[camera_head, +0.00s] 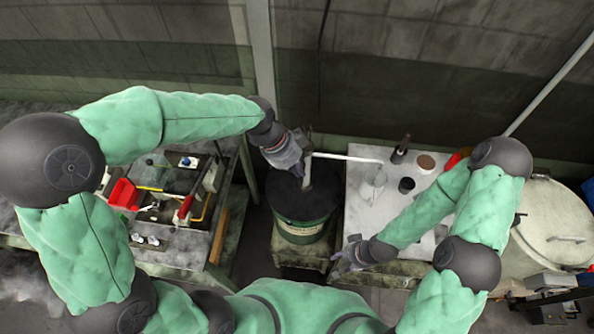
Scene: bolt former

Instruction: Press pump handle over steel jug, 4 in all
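A green drum (300,232) with a dark top stands in the middle, low on a stand. A pump (307,172) rises from its top, and a pale spout pipe (345,157) runs right from it. The pipe's end is over or beside a steel jug (372,186) on the pale table. My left gripper (298,166) is at the pump's upper part and covers some of it; I cannot make out the handle clearly or whether the fingers are closed on it. My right gripper (342,257) is low by the table's front left edge, apart from the jug; its fingers are too small to judge.
The pale table (362,219) also holds a dark bottle (400,150), a dark cup (406,185) and a brown round item (426,162). A workbench with a red bin (124,194) is at left. A large round lidded vessel (552,222) is at right.

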